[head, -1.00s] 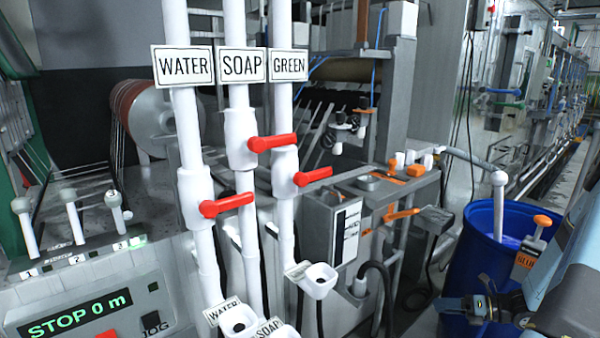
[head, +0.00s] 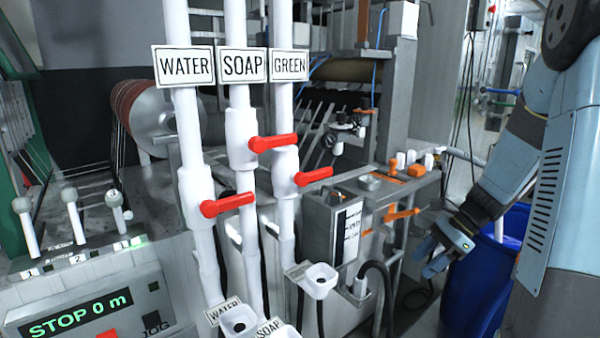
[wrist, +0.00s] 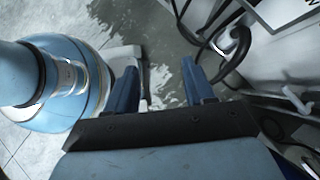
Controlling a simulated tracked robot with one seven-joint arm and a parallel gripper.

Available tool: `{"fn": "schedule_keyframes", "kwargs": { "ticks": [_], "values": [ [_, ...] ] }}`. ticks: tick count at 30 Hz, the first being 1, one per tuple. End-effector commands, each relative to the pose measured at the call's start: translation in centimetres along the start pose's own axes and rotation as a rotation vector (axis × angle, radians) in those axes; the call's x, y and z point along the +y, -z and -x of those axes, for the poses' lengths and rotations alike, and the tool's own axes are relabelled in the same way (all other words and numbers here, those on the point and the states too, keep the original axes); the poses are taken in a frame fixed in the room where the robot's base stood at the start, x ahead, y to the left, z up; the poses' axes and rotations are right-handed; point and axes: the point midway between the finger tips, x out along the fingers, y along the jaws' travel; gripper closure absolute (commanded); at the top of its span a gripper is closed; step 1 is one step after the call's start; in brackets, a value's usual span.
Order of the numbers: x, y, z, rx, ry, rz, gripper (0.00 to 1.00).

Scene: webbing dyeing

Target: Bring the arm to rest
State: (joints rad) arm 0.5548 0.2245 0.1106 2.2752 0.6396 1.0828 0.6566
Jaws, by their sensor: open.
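My gripper (head: 430,258) is at the right of the head view, in front of the blue barrel (head: 488,285) and to the right of the white and grey machine. Its fingers point down and to the left. In the wrist view the two dark blue fingers of my gripper (wrist: 160,85) stand apart with nothing between them. Wet-looking grey floor (wrist: 155,30) shows beyond them. My arm hides part of the barrel and of the aisle behind it.
WATER, SOAP and GREEN pipes with red handles (head: 228,205) stand mid-view. White funnels (head: 320,280) sit below. A control panel reading STOP 0 m (head: 80,312) is lower left. An orange-handled machine (head: 400,213) stands close to my gripper.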

Motion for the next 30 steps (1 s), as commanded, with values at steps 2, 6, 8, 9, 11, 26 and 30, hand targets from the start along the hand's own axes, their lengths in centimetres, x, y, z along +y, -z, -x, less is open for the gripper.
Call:
{"fn": "schedule_keyframes", "kwargs": {
  "ticks": [2, 6, 8, 9, 11, 26, 30],
  "values": [
    [0.7, -1.7, 0.7, 0.054, -0.006, 0.096, 0.47],
    [2.0, -4.2, 1.7, 0.147, -0.021, 0.264, 0.47],
    [2.6, -5.3, 2.1, 0.185, -0.028, 0.336, 0.47],
    [3.1, -6.0, 2.5, 0.212, -0.033, 0.384, 0.47],
    [3.7, -6.9, 2.9, 0.251, -0.038, 0.455, 0.47],
    [9.8, -13.7, 6.5, 0.567, -0.091, 1.035, 0.47],
    [11.7, -15.2, 7.5, 0.655, -0.105, 1.192, 0.47]
  ]
}}
